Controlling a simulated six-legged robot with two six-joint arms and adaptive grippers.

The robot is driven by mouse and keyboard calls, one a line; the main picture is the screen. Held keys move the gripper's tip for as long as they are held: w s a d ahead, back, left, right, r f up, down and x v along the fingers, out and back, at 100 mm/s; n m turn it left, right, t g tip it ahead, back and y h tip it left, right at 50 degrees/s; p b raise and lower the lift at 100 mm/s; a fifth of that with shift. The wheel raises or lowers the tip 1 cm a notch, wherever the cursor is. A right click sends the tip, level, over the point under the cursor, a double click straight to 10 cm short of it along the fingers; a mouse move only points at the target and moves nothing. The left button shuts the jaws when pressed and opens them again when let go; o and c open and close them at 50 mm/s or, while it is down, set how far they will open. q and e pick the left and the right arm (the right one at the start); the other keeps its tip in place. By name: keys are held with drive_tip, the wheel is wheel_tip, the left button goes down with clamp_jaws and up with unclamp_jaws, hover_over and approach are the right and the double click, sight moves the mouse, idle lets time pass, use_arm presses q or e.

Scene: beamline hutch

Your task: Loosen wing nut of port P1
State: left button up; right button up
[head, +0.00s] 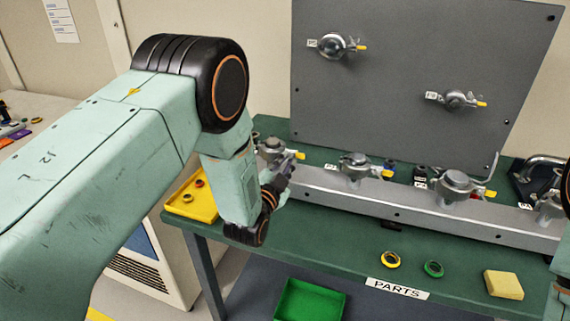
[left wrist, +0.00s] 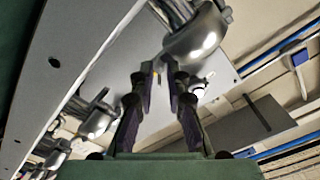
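Several silver clamped ports stand along a grey rail (head: 330,190). The leftmost port (head: 270,148) is partly covered by my left gripper (head: 292,161), and its label and wing nut cannot be made out. The second port (head: 355,165) and third port (head: 455,186) show yellow-tipped wing nuts on their right sides. In the left wrist view my left gripper (left wrist: 161,68) has its two dark fingers apart, with a narrow gap and nothing clearly between them. A silver clamp body (left wrist: 196,40) lies just beyond the fingertips. My right gripper is out of view.
A grey upright panel (head: 420,60) carries two more ports. A green bin (head: 308,302) sits below.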

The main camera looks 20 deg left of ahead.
use_arm(q)
drive_tip(key=shift+c, duration=0.8)
drive_tip(key=shift+d, duration=0.2)
clamp_jaws()
drive_tip(key=shift+s+r, duration=0.2)
drive_tip(key=n, duration=0.3)
drive_tip(key=shift+a+n+b, duration=0.1)
drive_tip(key=shift+n+b, duration=0.4)
drive_tip(key=shift+n, duration=1.6)
